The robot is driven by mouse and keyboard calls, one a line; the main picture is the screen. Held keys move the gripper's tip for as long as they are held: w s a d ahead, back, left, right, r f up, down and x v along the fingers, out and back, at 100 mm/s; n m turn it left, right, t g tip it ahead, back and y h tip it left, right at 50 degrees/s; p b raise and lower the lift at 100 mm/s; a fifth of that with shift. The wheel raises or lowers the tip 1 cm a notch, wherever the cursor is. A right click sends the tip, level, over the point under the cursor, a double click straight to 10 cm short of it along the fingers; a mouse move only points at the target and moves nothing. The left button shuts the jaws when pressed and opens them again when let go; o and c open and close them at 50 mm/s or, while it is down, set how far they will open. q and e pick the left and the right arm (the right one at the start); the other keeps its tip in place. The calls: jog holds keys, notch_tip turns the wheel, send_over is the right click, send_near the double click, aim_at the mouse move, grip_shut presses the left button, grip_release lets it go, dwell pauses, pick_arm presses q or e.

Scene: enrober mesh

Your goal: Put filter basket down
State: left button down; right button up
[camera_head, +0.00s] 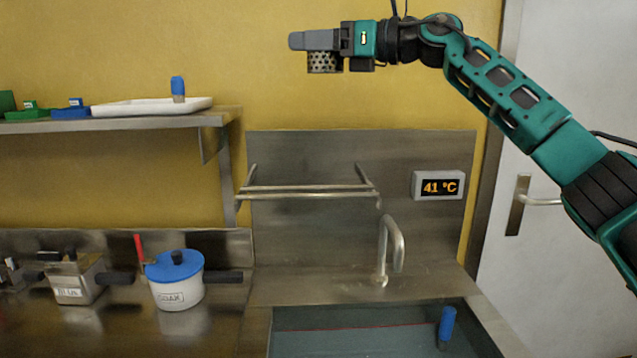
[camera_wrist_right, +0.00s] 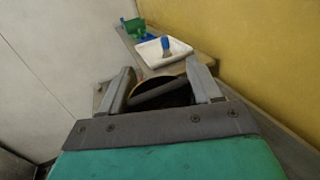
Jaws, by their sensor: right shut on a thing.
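The filter basket (camera_head: 323,63) is a small perforated metal cup, held high in the air in front of the yellow wall. My right gripper (camera_head: 306,41) is shut on it, with the basket hanging just below the fingers. In the right wrist view my right gripper (camera_wrist_right: 160,82) has its two fingers on either side of the round dark basket opening (camera_wrist_right: 168,99), with a bar across it. The basket's lower part is hidden there. My left gripper is not in view.
A shelf (camera_head: 222,119) at left carries a white tray (camera_head: 130,107) with a blue-handled tool (camera_head: 178,88). Below are a blue-lidded pot (camera_head: 180,285) and a metal box (camera_head: 77,279). A rack (camera_head: 305,193), a tap (camera_head: 390,245) and a sink (camera_head: 350,340) are at centre.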

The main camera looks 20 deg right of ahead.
notch_tip(320, 180, down, 20)
jog(key=b, duration=0.1)
jog(key=shift+r, duration=0.2)
jog(key=shift+b, duration=0.3)
jog(key=shift+f, duration=0.15)
jog(key=o, duration=0.9)
jog(key=shift+f, duration=0.1)
jog(key=o, duration=0.4)
jog(key=shift+o, duration=0.2)
